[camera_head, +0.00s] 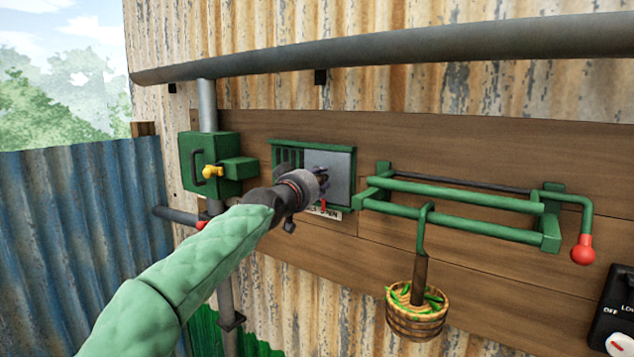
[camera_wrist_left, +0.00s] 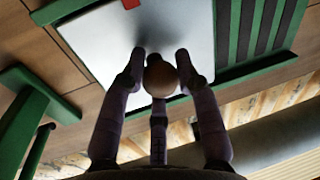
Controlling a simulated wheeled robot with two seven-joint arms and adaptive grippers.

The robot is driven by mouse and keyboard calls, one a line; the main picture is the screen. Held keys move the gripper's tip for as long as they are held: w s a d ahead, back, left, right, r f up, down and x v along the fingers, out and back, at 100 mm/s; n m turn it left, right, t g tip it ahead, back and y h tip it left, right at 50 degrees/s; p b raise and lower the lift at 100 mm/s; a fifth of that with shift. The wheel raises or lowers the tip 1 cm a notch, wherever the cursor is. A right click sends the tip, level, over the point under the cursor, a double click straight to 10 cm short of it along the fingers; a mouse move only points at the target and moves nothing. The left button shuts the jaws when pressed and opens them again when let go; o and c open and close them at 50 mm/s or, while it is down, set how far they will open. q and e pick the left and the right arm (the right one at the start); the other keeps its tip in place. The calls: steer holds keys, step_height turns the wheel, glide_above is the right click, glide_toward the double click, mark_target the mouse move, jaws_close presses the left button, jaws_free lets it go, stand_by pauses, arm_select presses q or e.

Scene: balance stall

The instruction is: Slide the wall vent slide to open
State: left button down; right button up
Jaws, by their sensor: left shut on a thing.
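The wall vent has a green frame (camera_head: 312,143) on the plank wall, with a flat grey slide plate (camera_head: 342,163) covering its right part. Dark slats (camera_head: 288,158) show uncovered at its left. My left gripper (camera_head: 323,178) is at the plate. In the left wrist view, the gripper's fingers (camera_wrist_left: 160,82) are shut around a round brownish knob (camera_wrist_left: 160,76) on the plate (camera_wrist_left: 150,28). In the head view the gripper hides the knob. A label (camera_head: 328,213) below the vent is partly covered; "OPEN" is readable. My right gripper is not in view.
A green box (camera_head: 205,150) with a yellow knob (camera_head: 212,172) is left of the vent. A green rail frame (camera_head: 455,195) with a red-knobbed lever (camera_head: 583,249) and hanging basket (camera_head: 416,318) is to the right. A grey pipe (camera_head: 400,48) runs above.

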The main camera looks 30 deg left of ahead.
arm_select(q)
steer(key=shift+r, duration=0.15)
steer(key=c, duration=0.9)
jaws_free()
steer(key=shift+d, duration=0.1)
steer(key=shift+c, duration=0.2)
steer(key=shift+o, duration=0.2)
steer(key=shift+d, duration=0.25)
steer(key=shift+s+a, duration=0.1)
steer(key=shift+a, duration=0.1)
steer(key=shift+s, duration=0.25)
steer(key=s+d, duration=0.1)
steer(key=s, duration=1)
steer(key=shift+d, duration=0.4)
